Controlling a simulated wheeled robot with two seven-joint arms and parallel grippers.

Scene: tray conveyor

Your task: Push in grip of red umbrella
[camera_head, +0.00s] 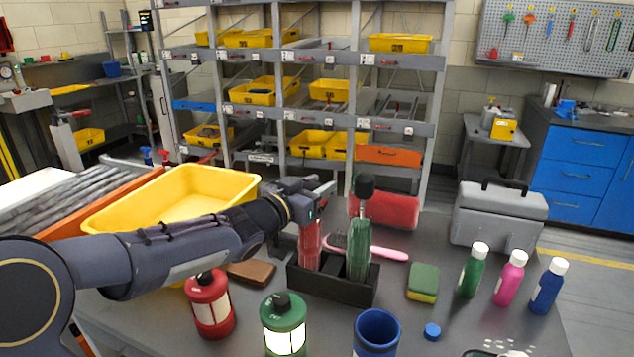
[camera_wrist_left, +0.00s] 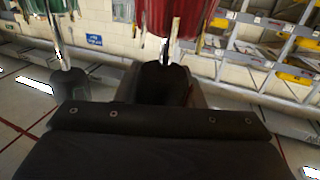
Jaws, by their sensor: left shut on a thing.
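The red umbrella (camera_head: 311,245) stands upright in a black two-slot stand (camera_head: 330,288) on the table. My left gripper (camera_head: 314,197) is above it and is shut on its black grip (camera_wrist_left: 165,84), which shows between the fingers in the left wrist view. In that view, which is upside down, a short stretch of shaft shows between the grip and the red canopy (camera_wrist_left: 185,22). In the head view my gripper hides the grip. The green umbrella (camera_head: 358,248) stands beside it in the other slot; its dark grip (camera_wrist_left: 71,84) is free. My right gripper is out of view.
A yellow bin (camera_head: 215,186) stands behind my left arm. A red lantern (camera_head: 209,303), green lantern (camera_head: 284,325) and blue cup (camera_head: 376,333) stand in front. A pink brush (camera_head: 381,252) lies behind the stand. A sponge (camera_head: 423,282), several bottles and a grey toolbox (camera_head: 497,217) are to the right.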

